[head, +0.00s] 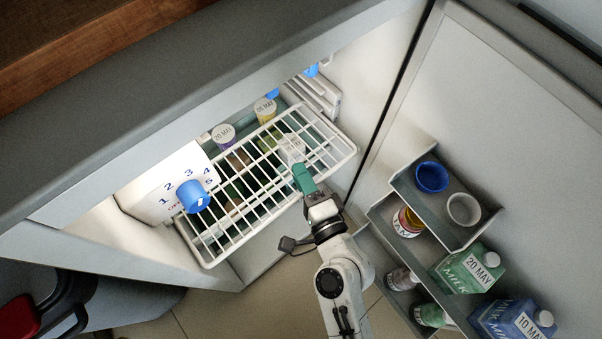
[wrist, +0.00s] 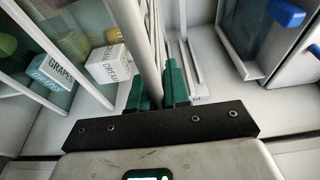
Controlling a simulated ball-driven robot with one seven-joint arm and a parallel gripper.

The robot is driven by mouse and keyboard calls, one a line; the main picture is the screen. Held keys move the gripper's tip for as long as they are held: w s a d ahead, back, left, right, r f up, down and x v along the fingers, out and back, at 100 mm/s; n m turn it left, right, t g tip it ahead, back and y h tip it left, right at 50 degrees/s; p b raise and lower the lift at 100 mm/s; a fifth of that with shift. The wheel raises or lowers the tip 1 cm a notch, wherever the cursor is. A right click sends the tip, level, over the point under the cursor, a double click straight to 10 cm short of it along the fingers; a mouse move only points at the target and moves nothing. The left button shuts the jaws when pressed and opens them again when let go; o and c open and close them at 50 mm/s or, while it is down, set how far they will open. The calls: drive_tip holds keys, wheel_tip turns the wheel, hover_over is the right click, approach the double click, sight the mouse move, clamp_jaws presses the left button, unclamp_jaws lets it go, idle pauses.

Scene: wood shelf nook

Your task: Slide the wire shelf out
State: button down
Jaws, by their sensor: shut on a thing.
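The white wire shelf (head: 209,264) lies across the inside of the open fridge, seen from above in the head view. My gripper (head: 304,180) is at its front edge, right of the middle. In the wrist view, the green fingers of my gripper (wrist: 157,92) are closed on either side of the white wire shelf front (wrist: 148,60). The exact contact is partly hidden by the fingers.
A control box with a blue dial (head: 193,196) is at left. Dated containers (head: 223,134) stand behind the shelf, and labelled cartons (wrist: 108,64) show through the bars. The open door at right has bins with cups (head: 463,209) and milk cartons (head: 468,268), close to my arm.

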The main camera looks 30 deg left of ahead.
drive_tip(key=s+d+b, duration=0.3)
drive_tip(key=d+b, duration=0.1)
drive_tip(key=d, duration=0.5)
drive_tip(key=shift+s, duration=0.4)
